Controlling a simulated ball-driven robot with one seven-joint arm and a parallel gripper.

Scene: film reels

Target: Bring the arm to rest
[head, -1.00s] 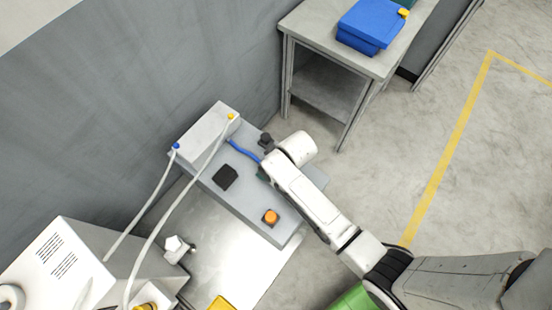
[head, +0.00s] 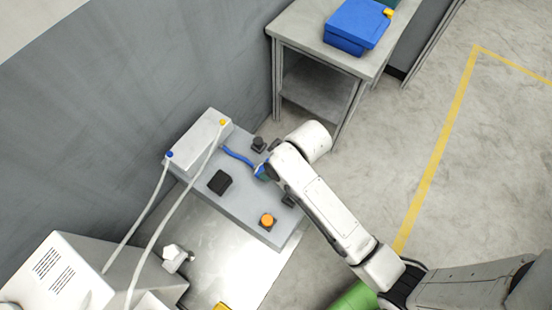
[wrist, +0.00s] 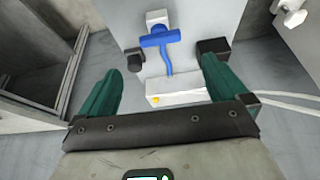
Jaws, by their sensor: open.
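My gripper (wrist: 162,92) shows in the wrist view with its two green fingers spread wide and nothing between them. In that view a blue T-shaped piece (wrist: 160,37) with a blue hose lies on the grey bench beyond the fingertips, apart from them. In the head view my white arm (head: 325,212) reaches from the lower right over the right end of the grey bench (head: 238,205). My gripper is mostly hidden behind the arm there. The blue hose (head: 237,157) runs from the white box (head: 198,137) to a blue part beside the arm.
A black block (head: 220,182), an orange button (head: 267,220) and a dark knob (head: 259,144) sit on the bench. A table (head: 300,40) with a blue case (head: 355,27) stands behind. A white machine (head: 75,270) with hoses is at lower left. Open floor (head: 400,130) lies to the right.

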